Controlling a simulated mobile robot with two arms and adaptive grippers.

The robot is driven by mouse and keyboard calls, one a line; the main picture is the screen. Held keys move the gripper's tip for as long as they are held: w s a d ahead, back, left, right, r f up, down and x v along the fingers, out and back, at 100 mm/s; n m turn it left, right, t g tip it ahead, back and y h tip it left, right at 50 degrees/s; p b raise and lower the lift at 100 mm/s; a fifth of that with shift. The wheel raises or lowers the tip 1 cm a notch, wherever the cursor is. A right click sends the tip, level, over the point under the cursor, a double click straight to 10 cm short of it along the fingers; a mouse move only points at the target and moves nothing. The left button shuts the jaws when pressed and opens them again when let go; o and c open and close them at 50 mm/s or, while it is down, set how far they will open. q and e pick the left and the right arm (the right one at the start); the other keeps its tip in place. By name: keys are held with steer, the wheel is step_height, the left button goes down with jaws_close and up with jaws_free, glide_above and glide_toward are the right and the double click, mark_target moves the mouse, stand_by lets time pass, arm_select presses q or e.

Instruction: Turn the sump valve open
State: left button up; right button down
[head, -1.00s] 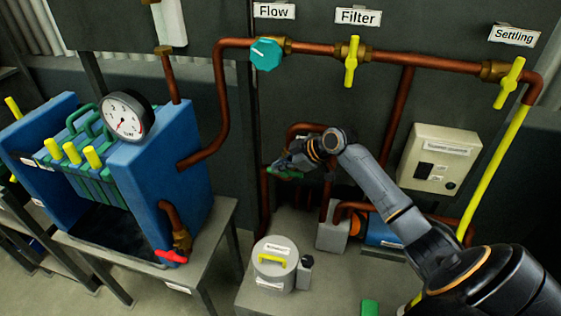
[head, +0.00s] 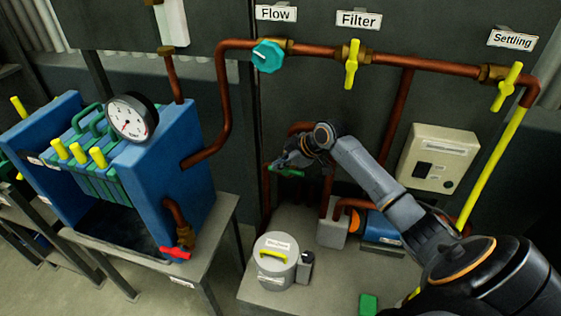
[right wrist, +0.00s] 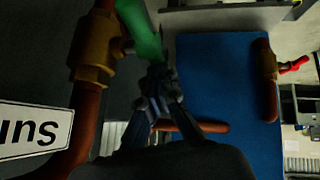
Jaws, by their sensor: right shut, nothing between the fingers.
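The sump valve's green handle (head: 289,173) shows low on the back pipework in the head view, lying roughly level. In the right wrist view the green handle (right wrist: 140,30) comes off a brass valve body (right wrist: 92,50) on a copper pipe. My right gripper (head: 278,163) is shut and empty, close by the handle. In the right wrist view its fingertips (right wrist: 157,75) are just below the handle's end; I cannot tell whether they touch it. Part of the valve is hidden behind the gripper in the head view. My left gripper is not in view.
A blue filter press (head: 165,150) with a gauge (head: 132,117) stands at left. A grey lidded pot (head: 275,268) and a blue pump (head: 378,228) sit on the bench below. A partly cut-off white label (right wrist: 35,130) is beside the valve's pipe.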

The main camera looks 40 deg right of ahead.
steer(key=f+g+h+p, duration=0.1)
steer(key=g+h+p, duration=0.1)
steer(key=w+a+f+g+h+p, duration=0.1)
steer(key=g+h+p, duration=0.1)
steer(key=g, duration=0.1)
steer(key=f+n+g+h+p, duration=0.1)
steer(key=g+h+p, duration=0.1)
steer(key=g, duration=0.1)
steer(key=shift+w+a+f+h, duration=0.2)
steer(key=shift+w+h, duration=0.1)
steer(key=shift+h, duration=0.1)
stand_by(0.7)
steer(key=shift+f, duration=0.5)
stand_by(0.4)
steer(key=shift+r+p, duration=0.1)
steer(key=shift+p, duration=0.2)
stand_by(0.8)
